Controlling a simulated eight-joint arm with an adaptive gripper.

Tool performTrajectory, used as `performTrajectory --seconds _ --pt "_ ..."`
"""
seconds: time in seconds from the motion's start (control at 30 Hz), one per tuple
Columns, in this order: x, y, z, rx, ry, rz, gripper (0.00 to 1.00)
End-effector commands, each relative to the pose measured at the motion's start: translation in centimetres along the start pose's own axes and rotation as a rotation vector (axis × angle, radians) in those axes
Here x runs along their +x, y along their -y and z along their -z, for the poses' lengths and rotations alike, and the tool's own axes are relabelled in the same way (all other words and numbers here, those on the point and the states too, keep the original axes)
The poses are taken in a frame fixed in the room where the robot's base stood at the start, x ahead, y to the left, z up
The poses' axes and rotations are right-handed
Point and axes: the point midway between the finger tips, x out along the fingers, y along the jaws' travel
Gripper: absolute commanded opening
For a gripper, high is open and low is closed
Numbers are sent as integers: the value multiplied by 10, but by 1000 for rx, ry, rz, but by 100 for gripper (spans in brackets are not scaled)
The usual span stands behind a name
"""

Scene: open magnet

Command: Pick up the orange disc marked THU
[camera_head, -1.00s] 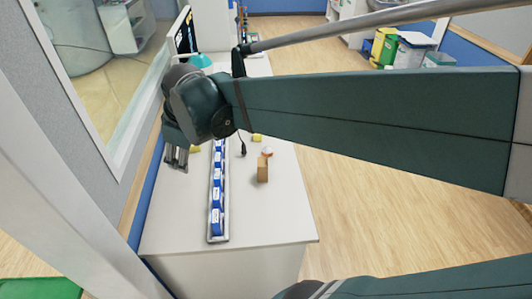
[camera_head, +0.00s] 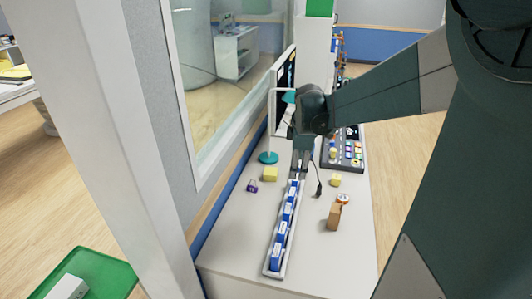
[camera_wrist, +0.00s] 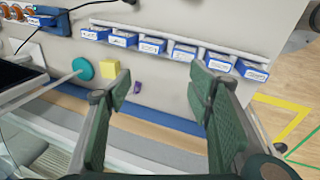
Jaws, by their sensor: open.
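A small round orange-and-white thing (camera_head: 343,198) sits on the table beside a brown block in the head view. It may be the THU disc, but its marking is too small to read. My gripper (camera_head: 300,168) is above the far end of the row of blue boxes, to the left of and beyond the round thing, and apart from it. In the wrist view my gripper (camera_wrist: 160,78) is open, with nothing between its two fingers. I cannot make out the round thing surely in the wrist view.
A tray of blue labelled boxes (camera_head: 282,238) runs along the table (camera_head: 235,252); the boxes also show in the wrist view (camera_wrist: 182,52). Nearby are the brown block (camera_head: 334,217), yellow blocks (camera_head: 270,174), a purple thing (camera_head: 252,186), a teal-based stand (camera_head: 268,158) and a button panel (camera_head: 350,158).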

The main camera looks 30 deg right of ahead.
Motion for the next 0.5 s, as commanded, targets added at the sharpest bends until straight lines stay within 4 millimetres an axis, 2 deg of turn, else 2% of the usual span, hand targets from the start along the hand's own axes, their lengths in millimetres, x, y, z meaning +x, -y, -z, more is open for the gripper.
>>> performTrajectory --seconds 0.1,0.5 --pt "20 -18 -19 -55 11 22 52" --pt "86 -62 -88 -255 24 101 52"
